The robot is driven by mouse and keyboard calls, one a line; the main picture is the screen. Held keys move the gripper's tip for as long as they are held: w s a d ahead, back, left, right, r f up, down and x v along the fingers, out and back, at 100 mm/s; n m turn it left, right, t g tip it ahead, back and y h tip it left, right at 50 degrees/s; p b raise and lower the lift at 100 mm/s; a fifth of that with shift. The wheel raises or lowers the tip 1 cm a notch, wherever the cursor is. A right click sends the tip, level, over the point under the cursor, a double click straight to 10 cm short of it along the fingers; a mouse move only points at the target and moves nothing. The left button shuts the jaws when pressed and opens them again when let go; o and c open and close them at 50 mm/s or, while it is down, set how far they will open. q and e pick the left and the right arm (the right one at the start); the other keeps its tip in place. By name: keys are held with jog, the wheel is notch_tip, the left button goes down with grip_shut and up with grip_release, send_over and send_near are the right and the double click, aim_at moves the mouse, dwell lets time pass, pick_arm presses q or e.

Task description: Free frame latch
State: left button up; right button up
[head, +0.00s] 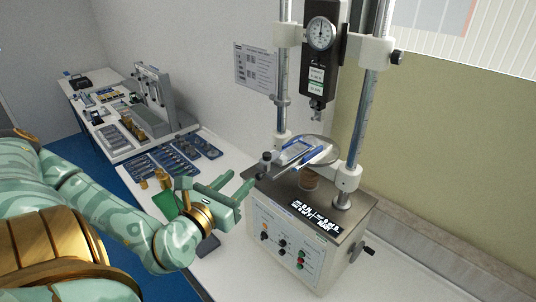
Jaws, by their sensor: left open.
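The hardness tester (292,245) stands on the bench at the centre right, with two upright steel posts and a dial gauge (321,33) hanging between them. A frame with blue edges (300,151) sits on the round plate above the tester's top. A dark knobbed piece (266,160) stands at the frame's left end; I cannot tell for sure that it is the latch. My left gripper (245,190) is open, its green fingers just left of the tester's top edge, near the knobbed piece. Whether the fingers touch anything is unclear. My right gripper is out of view.
Blue trays with small parts (172,160) lie on the bench behind my left arm. Another tester (153,100) stands farther back. A notice (254,66) hangs on the wall. A crank handle (368,247) sticks out at the tester's right side.

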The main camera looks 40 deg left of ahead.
aim_at(265, 156)
pick_arm(q)
jog(key=w, duration=0.3)
jog(key=w+a, duration=0.1)
jog(key=w, duration=0.3)
jog(key=w+a+p, duration=0.1)
jog(key=w, duration=0.3)
jog(key=shift+w+r, duration=0.1)
jog(key=shift+w, duration=0.15)
jog(key=shift+w+d, duration=0.1)
jog(key=shift+w, duration=0.55)
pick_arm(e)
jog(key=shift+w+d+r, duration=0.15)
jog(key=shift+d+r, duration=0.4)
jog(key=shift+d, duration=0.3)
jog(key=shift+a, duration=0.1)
pick_arm(q)
grip_shut()
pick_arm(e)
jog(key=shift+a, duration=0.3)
